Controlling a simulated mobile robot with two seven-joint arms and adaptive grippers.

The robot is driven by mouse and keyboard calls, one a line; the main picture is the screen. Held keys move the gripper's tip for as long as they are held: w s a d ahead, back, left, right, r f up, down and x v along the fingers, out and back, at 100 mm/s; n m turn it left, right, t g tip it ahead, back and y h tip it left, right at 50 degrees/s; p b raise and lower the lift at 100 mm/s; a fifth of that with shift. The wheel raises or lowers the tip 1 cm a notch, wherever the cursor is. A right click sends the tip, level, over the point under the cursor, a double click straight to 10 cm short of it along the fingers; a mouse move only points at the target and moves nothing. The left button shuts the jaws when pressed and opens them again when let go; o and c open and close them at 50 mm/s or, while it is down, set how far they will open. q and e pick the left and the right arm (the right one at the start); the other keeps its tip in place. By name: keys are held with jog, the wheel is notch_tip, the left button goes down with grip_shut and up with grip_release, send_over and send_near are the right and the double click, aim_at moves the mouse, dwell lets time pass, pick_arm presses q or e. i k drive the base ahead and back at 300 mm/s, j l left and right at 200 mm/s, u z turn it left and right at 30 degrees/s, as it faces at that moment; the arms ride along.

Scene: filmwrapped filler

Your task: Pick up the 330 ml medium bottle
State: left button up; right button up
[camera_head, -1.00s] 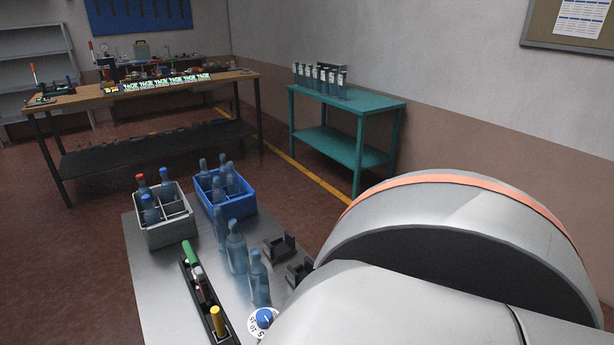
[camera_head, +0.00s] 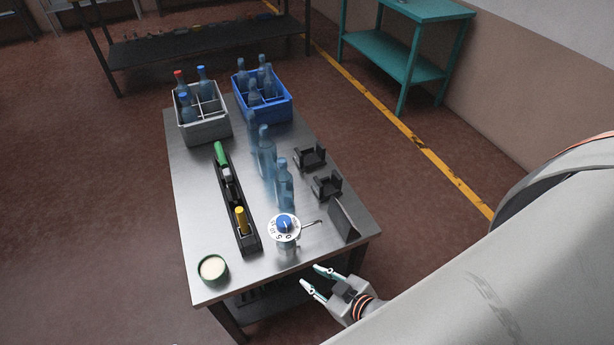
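Three clear bluish bottles stand upright in a row on the steel table (camera_head: 200,255): a far bottle (camera_head: 252,132), a middle bottle (camera_head: 266,155) and a near bottle (camera_head: 285,187). They overlap partly in the view. I can read no volume label, so I cannot tell which is the 330 ml medium one. My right gripper (camera_head: 311,276) is open and empty, off the table's near right edge and apart from the bottles. My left gripper is not in view.
A grey crate (camera_head: 207,132) and a blue crate (camera_head: 277,113), both holding bottles, sit at the table's far end. Black holders (camera_head: 326,187), a dial device (camera_head: 285,226), a black tool rack (camera_head: 250,238) and a round green-rimmed pot (camera_head: 213,268) surround the row.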

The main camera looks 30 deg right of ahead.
aim_at(283, 180)
jog(key=i+l+z, duration=0.1)
jog(key=l, duration=0.5)
jog(key=i+l+z, duration=0.15)
jog(key=l, duration=0.15)
jog(key=i+l+u, duration=0.25)
jog(key=l, duration=0.15)
jog(key=k+l, duration=0.4)
jog(key=l+u, duration=0.25)
jog(key=l, duration=0.5)
jog(key=k+l+u, duration=0.25)
jog(key=l, duration=0.5)
jog(key=i, duration=0.1)
